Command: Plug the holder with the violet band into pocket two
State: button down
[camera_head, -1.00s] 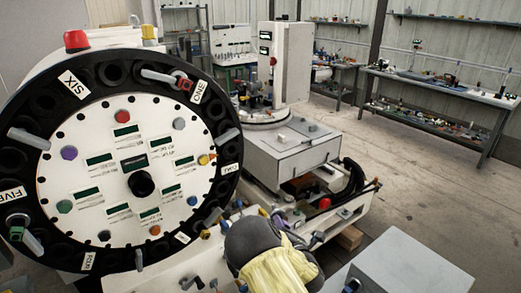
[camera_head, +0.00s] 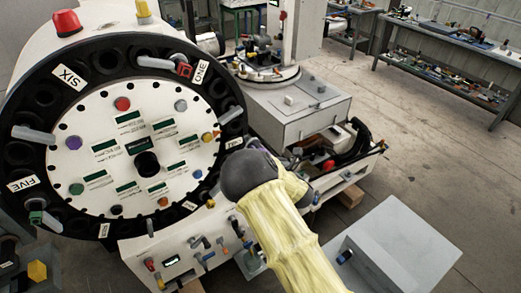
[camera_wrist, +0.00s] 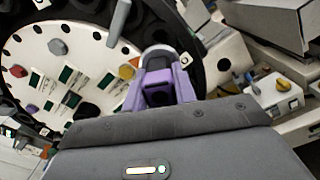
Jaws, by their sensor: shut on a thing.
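The holder with the violet band (camera_wrist: 160,88) is held in my gripper (camera_wrist: 162,112), which is shut on it. In the wrist view it overlaps the black rim of the tool wheel, with a pale rounded part behind it. I cannot tell whether it is inside a pocket. In the head view the black wheel (camera_head: 65,78) fills the left, with pockets labelled around a white face. The label TWO (camera_head: 234,143) is at the right rim, just above my grey wrist. My arm hides the gripper and most of the holder there.
Pale levers (camera_head: 232,115) stick out from the rim between pockets. A red-marked holder (camera_head: 184,70) sits by label ONE. A grey box (camera_head: 395,250) stands at the lower right. A grey machine cabinet (camera_head: 295,112) stands behind the wheel. Open floor lies at the right.

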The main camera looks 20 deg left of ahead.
jog(key=shift+f+b, duration=0.15)
jog(key=shift+b, duration=0.4)
jog(key=shift+b+x, duration=1)
jog(key=shift+x, duration=1.85)
jog(key=shift+w+b, duration=0.15)
jog(key=shift+b, duration=0.25)
jog(key=shift+s+a, duration=0.1)
jog(key=shift+s, duration=0.15)
jog(key=shift+w+d, duration=0.2)
jog(key=shift+d, duration=0.05)
jog(key=shift+s, duration=0.1)
jog(key=shift+s+a+r+b, duration=0.15)
jog(key=shift+a+r+b, duration=0.1)
jog(key=shift+b, duration=0.25)
jog(key=shift+d+f+b, duration=0.1)
jog(key=shift+b, duration=0.4)
